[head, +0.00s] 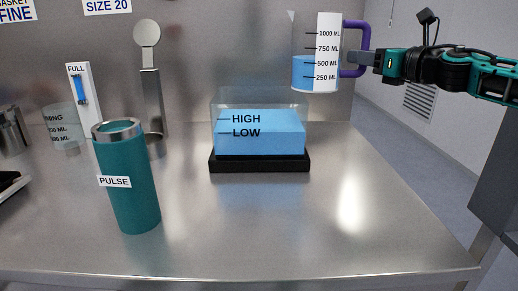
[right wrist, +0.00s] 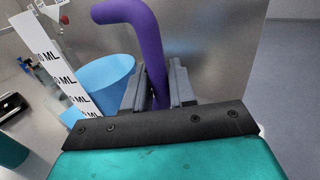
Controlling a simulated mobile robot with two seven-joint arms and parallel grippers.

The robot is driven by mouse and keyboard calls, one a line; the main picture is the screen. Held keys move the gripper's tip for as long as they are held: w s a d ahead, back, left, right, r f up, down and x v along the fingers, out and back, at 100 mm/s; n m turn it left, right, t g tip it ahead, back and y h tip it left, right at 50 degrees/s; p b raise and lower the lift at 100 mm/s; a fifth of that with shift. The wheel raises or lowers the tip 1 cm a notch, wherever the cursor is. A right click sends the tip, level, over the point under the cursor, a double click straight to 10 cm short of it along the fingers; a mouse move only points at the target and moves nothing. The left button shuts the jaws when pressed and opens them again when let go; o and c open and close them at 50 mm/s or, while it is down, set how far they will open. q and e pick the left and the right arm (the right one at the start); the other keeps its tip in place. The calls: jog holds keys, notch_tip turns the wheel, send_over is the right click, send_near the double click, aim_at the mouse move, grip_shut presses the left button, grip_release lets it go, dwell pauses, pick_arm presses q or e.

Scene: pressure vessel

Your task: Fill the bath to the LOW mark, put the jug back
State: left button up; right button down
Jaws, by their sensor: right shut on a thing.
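The clear bath (head: 260,98) sits on a black base (head: 260,164) mid-counter, with HIGH and LOW marks on its front. Blue liquid (head: 275,145) fills its lower part; its surface lies around the marks, but I cannot tell its exact level against them. The jug (head: 328,40), clear with a white scale and purple handle (head: 360,25), is raised to the right of and above the bath, roughly upright. Blue liquid in it reaches about the 500 mL mark. My right gripper (head: 368,60) is shut on the purple handle, seen close in the right wrist view (right wrist: 160,95). My left gripper is out of view.
A teal PULSE cylinder (head: 135,190) stands at the front left. Behind it are a FULL gauge (head: 80,95), a clear beaker (head: 62,130) and a metal stand (head: 151,95). The counter (head: 290,225) is clear in front of and right of the bath.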

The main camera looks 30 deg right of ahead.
jog(key=shift+r+p, duration=1.7)
jog(key=shift+f, duration=0.1)
